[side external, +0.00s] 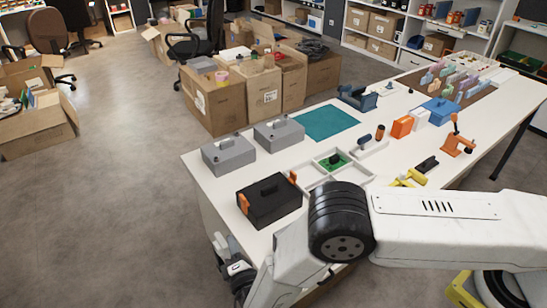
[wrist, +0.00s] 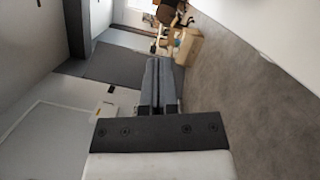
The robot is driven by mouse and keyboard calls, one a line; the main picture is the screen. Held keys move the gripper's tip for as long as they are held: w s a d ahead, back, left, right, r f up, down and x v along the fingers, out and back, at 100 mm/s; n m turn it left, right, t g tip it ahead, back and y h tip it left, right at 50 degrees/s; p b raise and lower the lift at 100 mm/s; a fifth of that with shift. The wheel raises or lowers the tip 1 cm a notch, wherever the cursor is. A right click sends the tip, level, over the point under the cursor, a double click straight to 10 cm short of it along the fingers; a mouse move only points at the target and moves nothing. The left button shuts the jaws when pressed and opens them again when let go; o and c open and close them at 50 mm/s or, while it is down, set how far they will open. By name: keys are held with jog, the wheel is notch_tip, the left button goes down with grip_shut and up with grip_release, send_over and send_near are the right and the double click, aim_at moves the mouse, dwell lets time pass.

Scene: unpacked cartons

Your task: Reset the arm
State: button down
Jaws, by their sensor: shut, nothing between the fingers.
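My gripper (side external: 222,246) hangs low beside the front left edge of the white table (side external: 228,184) in the side external view, partly behind my arm. In the wrist view its two grey fingers (wrist: 161,64) lie together with nothing seen between them. My white arm reaches in from the right, across the near side of the table. No object is held.
A black case with orange clasps (side external: 270,199) stands close to my arm, with a white divided tray (side external: 310,178) behind it. Two grey cases (side external: 228,154) and a teal mat (side external: 327,122) lie farther back. Cartons (side external: 213,103) stand on the floor beyond; the grey floor at left is open.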

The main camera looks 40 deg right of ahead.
jog(key=shift+s+a, duration=0.1)
jog(key=shift+s, duration=0.2)
jog(key=d+r+m+g+h, duration=0.2)
jog(key=d+g, duration=0.2)
jog(key=d, duration=0.3)
jog(key=s+d+r+m+g+h, duration=0.1)
jog(key=d+r+m+g+h, duration=0.1)
jog(key=d+g, duration=0.3)
jog(key=s+d+r+m+g+h, duration=0.1)
jog(key=d+r+m+g+h, duration=0.1)
jog(key=d, duration=0.7)
jog(key=shift+r+m+g, duration=0.25)
jog(key=shift+m+g, duration=0.3)
jog(key=shift+g, duration=0.05)
jog(key=shift+r+m+g, duration=0.25)
jog(key=shift+m+g, duration=0.3)
jog(key=shift+g, duration=0.05)
jog(key=s+d+r+m+g+y, duration=0.1)
jog(key=s+d+r+m+y, duration=0.3)
jog(key=s, duration=0.3)
jog(key=s+d+r+m+g+y, duration=0.1)
jog(key=s+d+r+m+y, duration=0.3)
jog(key=s+r+m+y, duration=0.1)
jog(key=shift+s+r+m+g+y, duration=0.3)
jog(key=shift+s+m+y, duration=0.3)
jog(key=shift+s+m, duration=0.45)
jog(key=shift+w, duration=0.2)
